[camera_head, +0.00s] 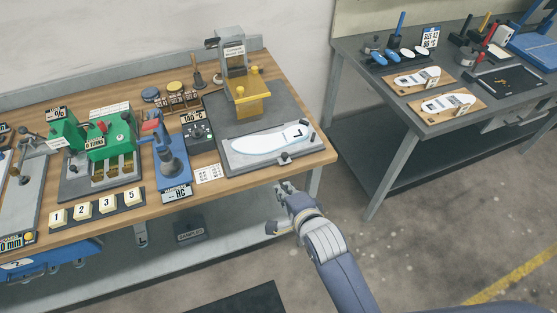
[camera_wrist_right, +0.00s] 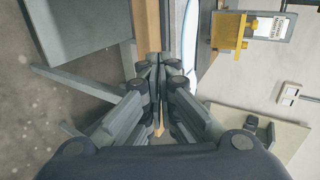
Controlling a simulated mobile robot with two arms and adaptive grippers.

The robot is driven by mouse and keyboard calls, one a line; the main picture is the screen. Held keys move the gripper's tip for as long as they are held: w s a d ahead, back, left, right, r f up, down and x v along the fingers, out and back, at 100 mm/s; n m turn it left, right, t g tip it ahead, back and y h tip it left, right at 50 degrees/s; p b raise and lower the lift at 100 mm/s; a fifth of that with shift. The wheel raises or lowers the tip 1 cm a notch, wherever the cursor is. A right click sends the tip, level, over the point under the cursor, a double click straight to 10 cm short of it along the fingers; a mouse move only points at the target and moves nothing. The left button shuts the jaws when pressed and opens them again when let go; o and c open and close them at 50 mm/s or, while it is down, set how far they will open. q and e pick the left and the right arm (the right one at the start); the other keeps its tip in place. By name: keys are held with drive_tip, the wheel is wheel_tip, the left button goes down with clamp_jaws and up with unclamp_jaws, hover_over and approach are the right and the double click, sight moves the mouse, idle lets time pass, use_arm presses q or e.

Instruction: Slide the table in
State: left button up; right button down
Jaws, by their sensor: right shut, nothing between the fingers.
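The sliding table (camera_head: 241,168) is a grey plate at the front right of the wooden bench, drawn out in front of the yellow press (camera_head: 250,95). A white insole marked L (camera_head: 265,142) lies on it, with small dark knobs at the plate's corners. The press and part of the insole (camera_wrist_right: 190,35) also show in the right wrist view. My right gripper (camera_head: 284,188) is shut and empty, just in front of the bench's front edge and below the plate in the picture. Its closed fingertips (camera_wrist_right: 160,62) show in the wrist view. My left gripper is not in view.
The bench's wooden edge (camera_head: 232,178) runs close by the right gripper. Left of the plate stand a blue hand press (camera_head: 172,160), a dark control box (camera_head: 199,138) and a green machine (camera_head: 108,138). Open floor separates the bench from a grey table (camera_head: 350,75) at right.

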drive_tip(key=p, duration=0.2)
approach(267, 161)
drive_tip(key=x, duration=0.4)
drive_tip(key=shift+a+f, duration=0.1)
drive_tip(key=shift+f, duration=0.4)
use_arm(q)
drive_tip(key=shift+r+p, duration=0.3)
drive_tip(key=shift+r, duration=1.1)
use_arm(e)
drive_tip(key=shift+w+a+f, duration=0.1)
drive_tip(key=shift+w+a, duration=0.2)
drive_tip(key=shift+w, duration=0.6)
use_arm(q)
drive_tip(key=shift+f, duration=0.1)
